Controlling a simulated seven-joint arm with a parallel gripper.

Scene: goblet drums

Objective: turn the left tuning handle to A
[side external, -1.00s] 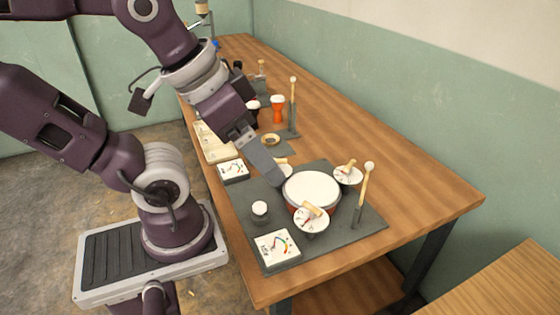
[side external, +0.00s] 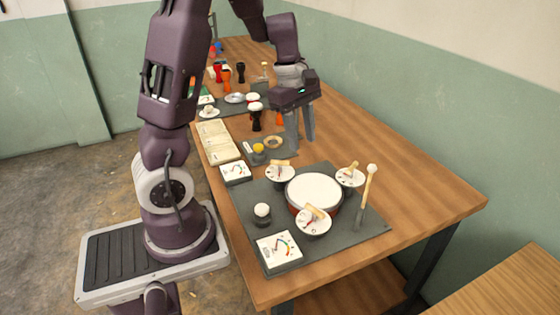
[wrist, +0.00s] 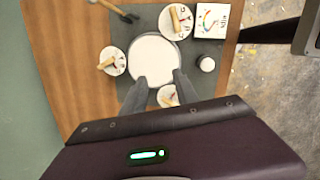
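A white drum (side external: 314,191) stands on a dark mat with three white lettered dials around it, each with a wooden handle. In the side view, the leftmost handle (side external: 280,163) is on the back-left dial (side external: 279,176). Another handle (side external: 348,168) is at back right, and a third (side external: 316,211) at the front. My gripper (side external: 301,145) is open and empty, fingers pointing down, above and behind the back-left dial. In the wrist view, my gripper (wrist: 159,77) overlaps the drum (wrist: 156,57); the back-left dial (wrist: 167,94) is partly hidden by a finger. Its letters are unreadable.
A gauge (side external: 279,249) and a white-topped knob (side external: 262,211) are at the front left of the mat (side external: 340,241). Another gauge (side external: 235,172), a ring (side external: 273,142) and small drums are behind. The table's right side is clear.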

